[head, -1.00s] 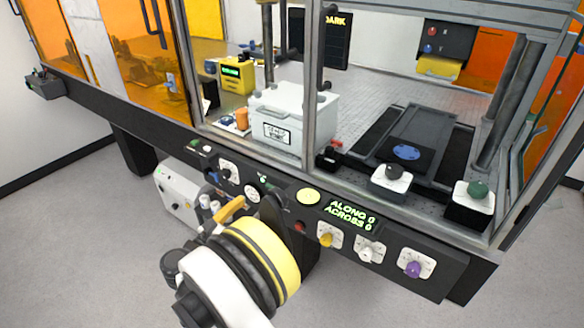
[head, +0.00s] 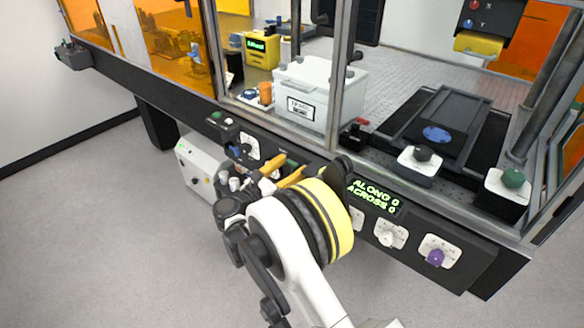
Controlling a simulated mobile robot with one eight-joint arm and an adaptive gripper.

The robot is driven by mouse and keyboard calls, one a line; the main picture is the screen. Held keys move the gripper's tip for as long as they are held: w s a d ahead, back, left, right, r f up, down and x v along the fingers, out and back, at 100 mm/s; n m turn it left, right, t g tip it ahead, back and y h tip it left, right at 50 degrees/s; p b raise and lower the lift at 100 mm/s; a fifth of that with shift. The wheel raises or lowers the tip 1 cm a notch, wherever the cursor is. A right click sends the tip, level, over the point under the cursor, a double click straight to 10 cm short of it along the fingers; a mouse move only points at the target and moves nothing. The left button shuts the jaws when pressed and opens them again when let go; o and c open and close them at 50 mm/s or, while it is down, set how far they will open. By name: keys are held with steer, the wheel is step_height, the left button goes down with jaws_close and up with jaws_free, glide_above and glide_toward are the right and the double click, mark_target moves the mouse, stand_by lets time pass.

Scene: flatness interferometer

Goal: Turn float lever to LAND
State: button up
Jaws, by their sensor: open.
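My gripper (head: 282,170) is in front of the black front panel (head: 412,222), with its two yellow fingers apart and nothing seen between them. A white plate with a dark control (head: 247,147) is on the panel just up and left of the fingers. A small blue part (head: 234,151) is beside it. I cannot tell which control is the float lever; no LAND mark is readable, and my gripper and wrist cover part of the panel. I cannot tell whether the fingers touch the panel.
A green display (head: 375,197) reads ALONG 0, ACROSS 0. A white knob (head: 387,239) and a purple knob (head: 436,257) are on the panel to the right. A white box (head: 200,165) stands below the panel. The floor (head: 90,240) at left is clear.

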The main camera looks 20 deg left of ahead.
steer(key=shift+c, duration=0.2)
steer(key=c, duration=1.2)
steer(key=shift+o, duration=0.2)
steer(key=shift+d+m, duration=0.1)
steer(key=shift+m, duration=0.3)
steer(key=m, duration=0.1)
steer(key=d+m, duration=0.1)
steer(key=m+b, duration=0.1)
steer(key=shift+s+d+f+m, duration=0.2)
steer(key=shift+s+m, duration=0.1)
steer(key=shift+s+d+f+m+b, duration=0.2)
steer(key=shift+d+f+m, duration=0.4)
steer(key=shift+m, duration=1.65)
steer(key=shift+s+d+f+m+b, duration=0.2)
steer(key=shift+f+m, duration=0.6)
steer(key=shift+m, duration=1.5)
steer(key=shift+s+d+f+m, duration=0.2)
steer(key=shift+d+f+m, duration=0.45)
steer(key=shift+m, duration=1.6)
steer(key=shift+a+f, duration=0.1)
